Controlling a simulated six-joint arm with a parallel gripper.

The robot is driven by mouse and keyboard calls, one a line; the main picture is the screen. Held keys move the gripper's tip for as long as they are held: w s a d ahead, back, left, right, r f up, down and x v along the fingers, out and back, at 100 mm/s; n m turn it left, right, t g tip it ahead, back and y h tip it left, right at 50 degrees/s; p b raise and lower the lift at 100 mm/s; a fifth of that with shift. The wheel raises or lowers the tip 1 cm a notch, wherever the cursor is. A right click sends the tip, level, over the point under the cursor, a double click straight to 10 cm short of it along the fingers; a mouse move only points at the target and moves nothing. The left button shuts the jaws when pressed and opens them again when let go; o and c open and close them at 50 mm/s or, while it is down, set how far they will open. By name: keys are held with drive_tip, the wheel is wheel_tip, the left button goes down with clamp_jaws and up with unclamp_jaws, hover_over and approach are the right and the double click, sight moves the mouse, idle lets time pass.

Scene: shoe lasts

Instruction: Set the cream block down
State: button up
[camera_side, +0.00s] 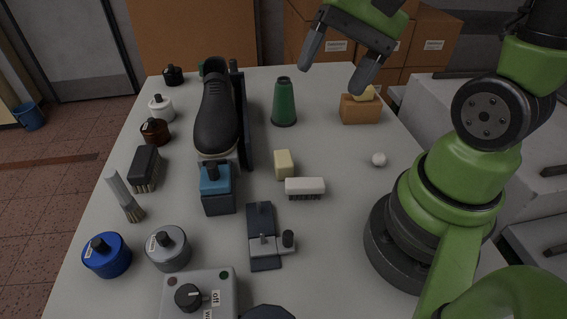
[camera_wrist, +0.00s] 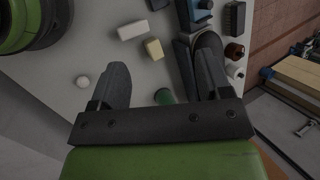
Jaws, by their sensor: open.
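The cream block (camera_side: 284,163) lies on the grey table near its middle, just behind the white brush. It also shows in the wrist view (camera_wrist: 153,48), between and beyond my fingertips. My gripper (camera_side: 335,78) is open, with nothing between its fingers. It is held high above the back right part of the table, well apart from the block. In the wrist view its two fingers (camera_wrist: 162,72) are spread wide.
A white brush (camera_side: 305,186) lies right by the block. A green cone (camera_side: 284,103), a black shoe (camera_side: 216,117) on a stand, a blue-topped block (camera_side: 216,185) and a tan block (camera_side: 360,108) stand around.

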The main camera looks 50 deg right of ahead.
drive_tip(key=w+d+f+m+t+y, duration=0.1)
drive_tip(key=w+d+f+m+y, duration=0.3)
drive_tip(key=f+m, duration=0.4)
drive_tip(key=m+t, duration=0.6)
drive_tip(key=m, duration=0.3)
approach(284, 157)
drive_tip(key=x, duration=0.8)
drive_tip(key=shift+a+f, duration=0.1)
drive_tip(key=c, duration=0.8)
drive_tip(key=w+r, duration=0.1)
drive_tip(key=r, duration=0.5)
drive_tip(key=w+a+r+n+g+y, duration=0.1)
drive_tip(key=r, duration=0.5)
drive_tip(key=w+a+r+n, duration=0.1)
drive_tip(key=r, duration=0.5)
drive_tip(key=shift+a+g+y, duration=0.15)
drive_tip(key=shift+g+y, duration=0.15)
drive_tip(key=shift+y, duration=0.1)
